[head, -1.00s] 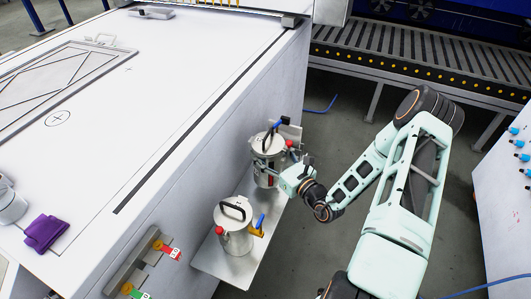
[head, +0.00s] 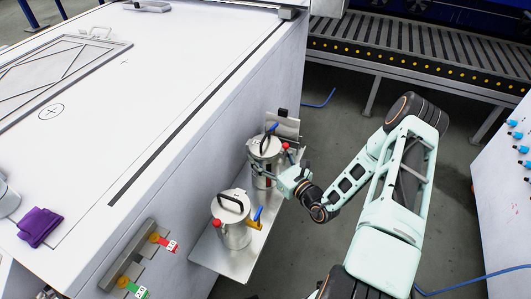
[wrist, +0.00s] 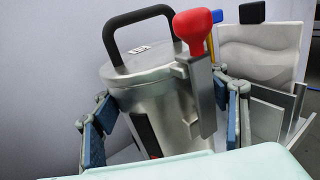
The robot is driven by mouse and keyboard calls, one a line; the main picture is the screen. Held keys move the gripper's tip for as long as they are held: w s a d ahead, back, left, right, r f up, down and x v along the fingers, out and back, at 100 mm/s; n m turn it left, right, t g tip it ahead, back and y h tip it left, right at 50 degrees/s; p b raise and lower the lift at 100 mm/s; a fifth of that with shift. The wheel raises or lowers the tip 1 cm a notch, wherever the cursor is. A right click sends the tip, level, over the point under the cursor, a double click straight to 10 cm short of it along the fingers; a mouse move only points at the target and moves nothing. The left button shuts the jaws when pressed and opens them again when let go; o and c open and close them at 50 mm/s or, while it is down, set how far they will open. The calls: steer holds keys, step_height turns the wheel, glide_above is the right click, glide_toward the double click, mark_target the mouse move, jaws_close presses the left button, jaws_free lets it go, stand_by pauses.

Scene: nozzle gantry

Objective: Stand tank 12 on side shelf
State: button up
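A silver tank (head: 264,160) with a black top handle and a red-knobbed lever is at the far end of the side shelf (head: 212,262). My gripper (head: 283,178) has come at it from the right. In the wrist view its blue-padded fingers (wrist: 165,122) press on both sides of this tank (wrist: 152,88), which looks slightly tilted there. I cannot tell whether its base touches the shelf. A second silver tank (head: 231,225) with a blue lever and yellow fitting stands upright on the shelf, nearer me. No tank number is readable.
A grey plate bracket (head: 285,128) with a black clip stands behind the held tank. The white gantry bed (head: 130,100) rises to the left, with red and green tags (head: 168,246) on its side. A purple cloth (head: 40,226) lies on the bed. A roller conveyor (head: 420,60) runs behind.

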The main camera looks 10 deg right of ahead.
steer(key=shift+o, duration=1.1)
steer(key=shift+r, duration=0.2)
steer(key=p+v, duration=0.1)
steer(key=v, duration=1.1)
